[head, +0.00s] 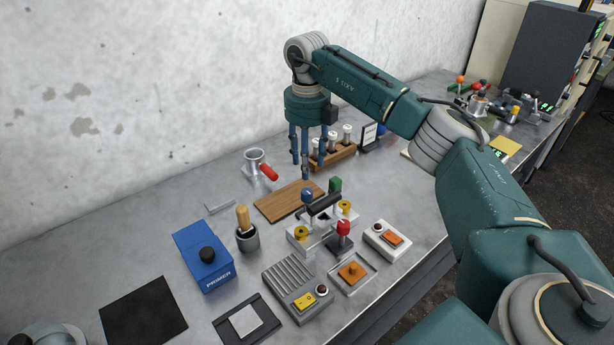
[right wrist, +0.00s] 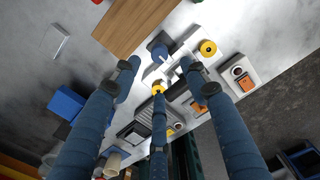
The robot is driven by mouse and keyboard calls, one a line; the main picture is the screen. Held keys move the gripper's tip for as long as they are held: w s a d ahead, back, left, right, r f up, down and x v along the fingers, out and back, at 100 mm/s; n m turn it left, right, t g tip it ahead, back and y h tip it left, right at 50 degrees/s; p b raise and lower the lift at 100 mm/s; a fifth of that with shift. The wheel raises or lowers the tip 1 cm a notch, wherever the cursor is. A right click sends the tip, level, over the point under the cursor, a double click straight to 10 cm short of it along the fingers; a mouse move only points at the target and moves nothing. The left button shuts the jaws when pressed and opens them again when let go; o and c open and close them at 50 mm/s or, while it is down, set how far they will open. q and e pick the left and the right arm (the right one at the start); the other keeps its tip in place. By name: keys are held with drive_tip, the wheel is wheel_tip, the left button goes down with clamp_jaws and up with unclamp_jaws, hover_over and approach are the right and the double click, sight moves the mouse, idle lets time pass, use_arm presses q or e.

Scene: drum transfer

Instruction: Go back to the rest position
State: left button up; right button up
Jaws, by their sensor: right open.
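My right gripper (head: 307,163) hangs from the teal arm that reaches in from the right. Its three blue fingers point down and are spread apart, with nothing between them. It is above the back part of the metal bench (head: 120,252), over or near the far edge of the wooden board (head: 283,203). In the right wrist view the open fingers (right wrist: 158,75) reach toward the bench, and the board's edge (right wrist: 135,25) shows above them. My left gripper is in neither view.
Behind the gripper is a wooden rack (head: 336,156) with metal cylinders. In front is a metal fixture (head: 318,240) with coloured knobs. A red-handled cup (head: 256,160), a blue primer box (head: 204,256) and a brush pot (head: 247,238) stand to the left. The wall is close behind.

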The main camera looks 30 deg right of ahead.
wheel_tip(320, 180, up, 2)
idle(0.6)
